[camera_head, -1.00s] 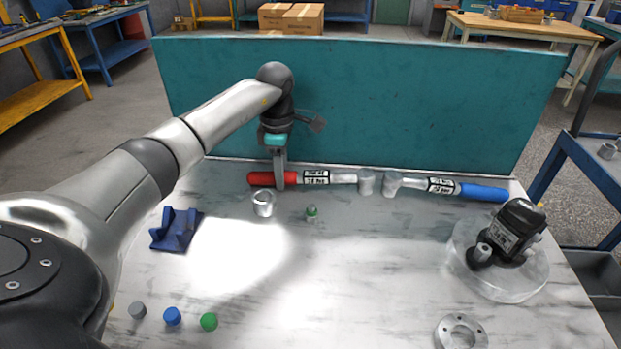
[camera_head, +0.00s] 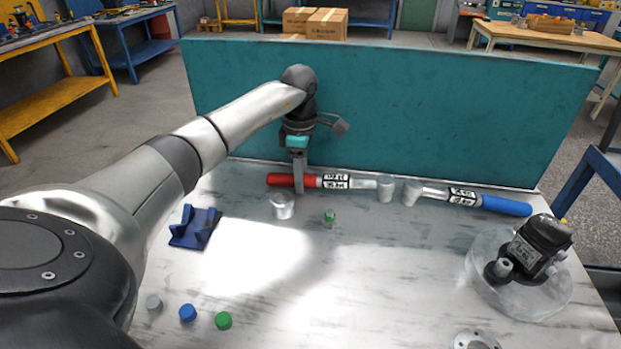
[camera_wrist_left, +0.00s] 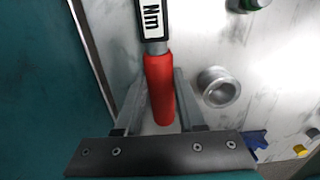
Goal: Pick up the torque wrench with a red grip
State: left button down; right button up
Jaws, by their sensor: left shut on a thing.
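The torque wrench with a red grip (camera_head: 280,179) lies along the back of the table, near the teal panel. Its shaft with a white label runs to the right and ends in a grey head (camera_head: 385,190). My left gripper (camera_head: 299,182) points down over the red grip with a finger on each side, shut on it. In the left wrist view the red grip (camera_wrist_left: 159,88) lies between the two fingers. A second wrench with a blue grip (camera_head: 506,205) lies to the right, its head near the first one's head. My right gripper is not in view.
A teal panel (camera_head: 420,115) stands along the table's back edge. A metal ring (camera_head: 282,207), a green-topped piece (camera_head: 330,216) and a blue holder (camera_head: 194,227) are near the gripper. A black motor (camera_head: 535,245) sits on a clear round base at right. The table's middle is clear.

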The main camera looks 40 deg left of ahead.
pick_arm(q)
notch_tip(320, 180, up, 9)
jog(key=p, duration=0.2)
jog(key=shift+p, duration=0.35)
jog(key=shift+r, duration=0.4)
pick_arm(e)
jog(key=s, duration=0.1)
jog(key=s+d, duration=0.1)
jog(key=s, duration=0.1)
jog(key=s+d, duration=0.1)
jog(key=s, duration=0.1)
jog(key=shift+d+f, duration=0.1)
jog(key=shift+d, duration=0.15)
pick_arm(q)
jog(key=c, duration=1)
grip_release()
grip_shut()
